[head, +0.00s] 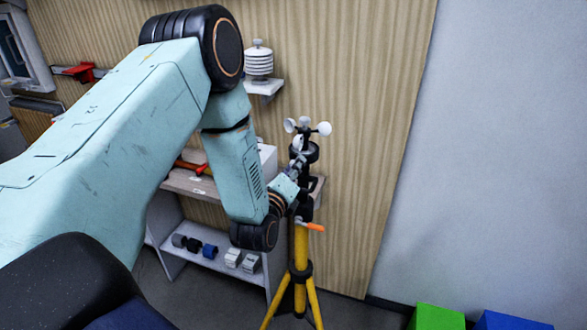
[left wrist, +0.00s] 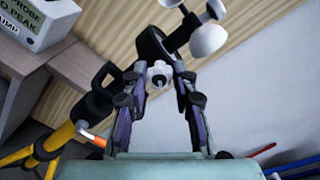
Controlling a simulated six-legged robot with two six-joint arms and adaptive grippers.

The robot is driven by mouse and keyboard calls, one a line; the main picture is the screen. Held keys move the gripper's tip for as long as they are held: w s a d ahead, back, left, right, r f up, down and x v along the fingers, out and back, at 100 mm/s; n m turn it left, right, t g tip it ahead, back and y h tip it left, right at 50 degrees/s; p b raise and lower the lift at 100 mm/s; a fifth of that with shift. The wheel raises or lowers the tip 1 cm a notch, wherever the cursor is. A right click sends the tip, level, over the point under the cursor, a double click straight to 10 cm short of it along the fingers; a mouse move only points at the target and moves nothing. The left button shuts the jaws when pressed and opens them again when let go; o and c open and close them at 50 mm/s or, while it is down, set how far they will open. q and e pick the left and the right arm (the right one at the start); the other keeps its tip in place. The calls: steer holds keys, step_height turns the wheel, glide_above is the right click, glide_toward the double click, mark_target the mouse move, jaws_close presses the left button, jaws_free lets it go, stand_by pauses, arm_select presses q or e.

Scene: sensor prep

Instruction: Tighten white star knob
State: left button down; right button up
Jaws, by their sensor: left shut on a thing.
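The white star knob (left wrist: 160,72) sits on the black clamp at the head of the tripod, between the two fingertips of my left gripper (head: 298,166) in the left wrist view. The gripper is shut on the knob. The yellow tripod (head: 301,245) stands upright with an orange lever (head: 315,227) on its side. An anemometer with white cups (head: 324,128) is on top; its cups also show in the left wrist view (left wrist: 208,39). In the head view my arm and gripper partly hide the clamp, and I cannot make out the knob there for certain.
A shelf unit (head: 205,258) with small parts stands behind my left arm. A white louvred shield (head: 259,62) sits on a wall bracket. A labelled white box (left wrist: 38,20) is near the tripod. Green (head: 437,317) and blue (head: 510,321) boxes are at lower right.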

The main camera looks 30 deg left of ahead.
arm_select(q)
steer(key=c, duration=1.1)
jaws_free()
steer(key=shift+o, duration=0.2)
steer(key=v, duration=1.2)
steer(key=shift+a, duration=0.1)
